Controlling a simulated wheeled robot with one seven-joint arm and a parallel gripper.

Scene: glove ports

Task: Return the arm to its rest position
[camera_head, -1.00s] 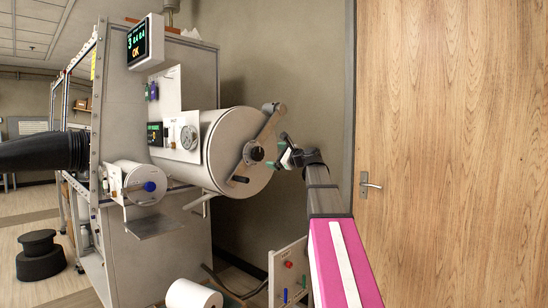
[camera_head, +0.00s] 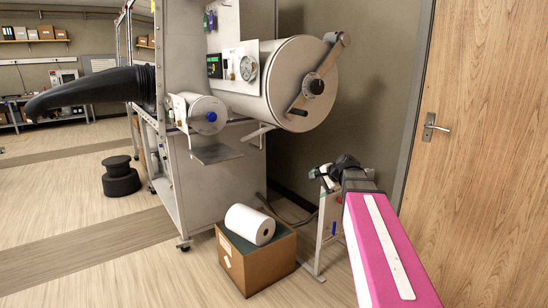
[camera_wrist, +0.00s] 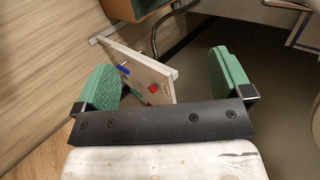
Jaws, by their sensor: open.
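My gripper (camera_wrist: 166,85) shows in the wrist view with its two green finger pads wide apart and nothing between them. In the head view my gripper (camera_head: 325,176) is at the end of my pink arm, low and right of the large round chamber, apart from it. Behind the fingers in the wrist view is a white panel (camera_wrist: 135,66) with red, blue and green parts. In the head view my gripper partly hides this panel (camera_head: 328,222). I cannot tell the exact gap between them.
The large cylindrical chamber (camera_head: 287,85) with a handle arm is at upper centre. A cardboard box (camera_head: 262,266) bearing a white roll (camera_head: 249,225) stands on the floor. A wooden door (camera_head: 490,130) is close on the right. A black stool (camera_head: 121,177) stands left; open floor lies around it.

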